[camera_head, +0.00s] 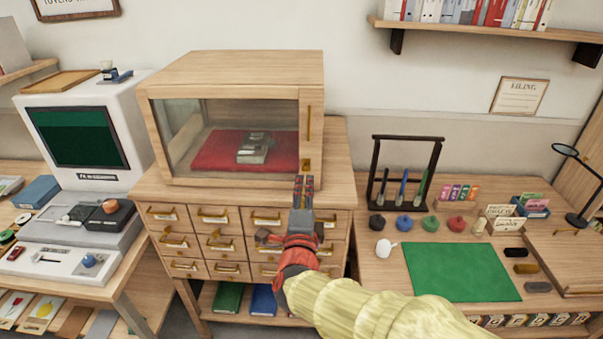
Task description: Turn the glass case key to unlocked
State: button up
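The glass case (236,70) is a wooden box with glass sides, standing on the drawer cabinet, and it looks closed. Its right front post has a long brass handle (308,124) and, low down, a small brass lock with the key (306,164). The key's turn angle is too small to tell. My gripper (303,180) reaches up from below, in front of the cabinet, with its fingertips just under the lock in the picture. Its two dark fingers are close together and look shut. I see nothing between them, and cannot tell whether they touch the key.
Inside the case, a grey object (255,148) lies on a red cushion (216,152). The cabinet (160,192) has several small drawers. A computer (75,130) stands to the left. The right desk holds a green mat (460,272), a pen rack (408,138) and small pots.

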aim_at(306, 172)
jog(key=w+b, duration=0.1)
jog(key=w, duration=0.6)
jog(key=shift+w+d, duration=0.15)
jog(key=shift+c, duration=0.4)
jog(key=c, duration=0.4)
grip_shut()
